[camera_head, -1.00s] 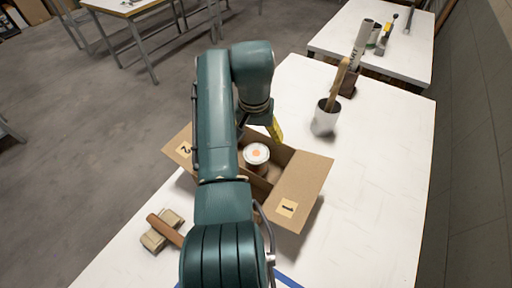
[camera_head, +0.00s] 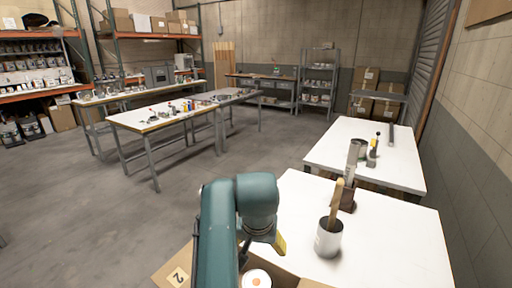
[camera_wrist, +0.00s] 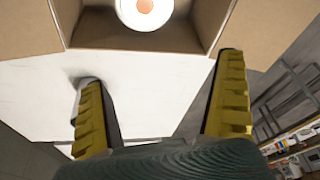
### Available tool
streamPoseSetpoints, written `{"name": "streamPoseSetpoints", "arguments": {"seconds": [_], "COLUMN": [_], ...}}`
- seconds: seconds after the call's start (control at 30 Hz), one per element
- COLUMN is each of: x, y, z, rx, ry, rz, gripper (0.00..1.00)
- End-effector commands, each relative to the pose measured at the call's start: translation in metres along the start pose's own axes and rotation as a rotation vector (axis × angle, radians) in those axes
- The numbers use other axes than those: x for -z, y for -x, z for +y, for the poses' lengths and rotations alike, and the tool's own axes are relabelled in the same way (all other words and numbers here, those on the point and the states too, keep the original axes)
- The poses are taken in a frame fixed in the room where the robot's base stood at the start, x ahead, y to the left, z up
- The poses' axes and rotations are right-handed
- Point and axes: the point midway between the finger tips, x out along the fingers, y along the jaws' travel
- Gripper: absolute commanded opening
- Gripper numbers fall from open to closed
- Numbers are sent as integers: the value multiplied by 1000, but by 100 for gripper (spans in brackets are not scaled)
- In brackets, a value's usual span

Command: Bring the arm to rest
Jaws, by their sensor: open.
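My gripper (camera_wrist: 162,112) is open and empty in the wrist view, its two yellow ridged fingers spread apart. Beyond the fingertips is an open cardboard box (camera_wrist: 90,25), with a white round lid with an orange dot (camera_wrist: 145,10) inside one compartment. In the head view my arm rises from the bottom edge and bends over the box (camera_head: 178,272), where one yellow finger (camera_head: 280,243) shows beside the arm. The white-lidded can (camera_head: 256,279) stands in the box at the bottom edge. Most of the box is hidden or cut off.
Work tables and shelves (camera_head: 35,65) stand farther back. The floor between is clear.

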Motion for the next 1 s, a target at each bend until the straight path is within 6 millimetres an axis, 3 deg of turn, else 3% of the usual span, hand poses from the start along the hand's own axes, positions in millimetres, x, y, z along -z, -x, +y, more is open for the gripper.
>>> {"name": "streamPoseSetpoints", "arguments": {"seconds": [0.17,0.37,0.6,0.93,1.0], "x": [34,35,-19,-124,-109], "y": [17,80,185,300,331], "z": [9,27,53,81,78], "rx": [62,103,109,82,84], "ry": [23,51,80,99,99], "rz": [354,768,1215,1627,1621], "gripper": [100,100,100,100,100]}}
